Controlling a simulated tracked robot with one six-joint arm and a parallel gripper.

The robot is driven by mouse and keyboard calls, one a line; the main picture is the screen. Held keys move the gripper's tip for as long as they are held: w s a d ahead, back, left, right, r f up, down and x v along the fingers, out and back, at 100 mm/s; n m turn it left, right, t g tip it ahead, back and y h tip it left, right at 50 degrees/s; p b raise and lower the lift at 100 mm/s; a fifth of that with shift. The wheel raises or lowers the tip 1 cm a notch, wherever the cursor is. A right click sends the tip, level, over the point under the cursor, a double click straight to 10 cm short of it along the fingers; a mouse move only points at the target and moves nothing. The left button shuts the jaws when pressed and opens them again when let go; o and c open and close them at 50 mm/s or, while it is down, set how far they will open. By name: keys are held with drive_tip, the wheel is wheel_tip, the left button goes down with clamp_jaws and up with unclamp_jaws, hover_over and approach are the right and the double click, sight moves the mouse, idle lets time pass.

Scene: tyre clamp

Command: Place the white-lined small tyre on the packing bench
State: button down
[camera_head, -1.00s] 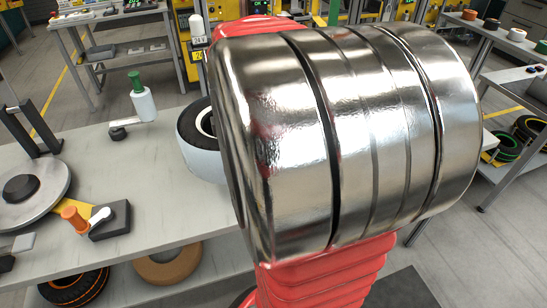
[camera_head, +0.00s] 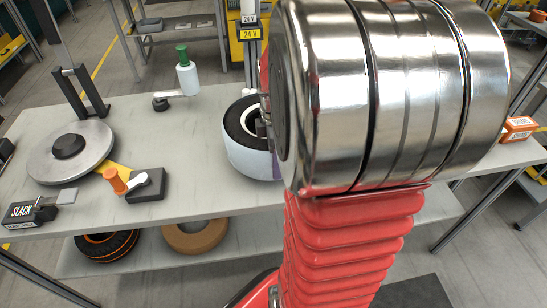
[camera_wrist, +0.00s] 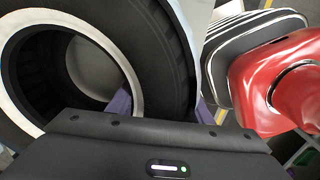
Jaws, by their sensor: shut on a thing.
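The small tyre with a white ring round its hole (camera_head: 236,124) is at the packing bench, left of my arm's metal wrist in the head view. Its outer side looks pale there. The wrist view shows the tyre (camera_wrist: 165,45) close up, with dark tread and a white inner rim. My gripper (camera_wrist: 163,106) is shut on the tyre's wall, one purple finger inside the hole and one outside. The tyre stands over the pale bench top (camera_head: 225,196); I cannot tell whether it touches. My wrist hides its right side.
On the bench are a round metal plate (camera_head: 98,150), a black stand (camera_head: 80,90), a green-capped bottle (camera_head: 188,77) and an orange-knobbed device (camera_head: 146,186). A black tyre (camera_head: 106,246) and a brown tyre (camera_head: 196,236) lie on the shelf below. The bench strip left of the tyre is clear.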

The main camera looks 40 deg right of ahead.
drive_tip(key=shift+f, duration=1.8)
drive_tip(key=c, duration=0.9)
unclamp_jaws()
drive_tip(key=shift+f, duration=0.1)
wheel_tip(320, 180, up, 12)
drive_tip(key=shift+r, duration=0.1)
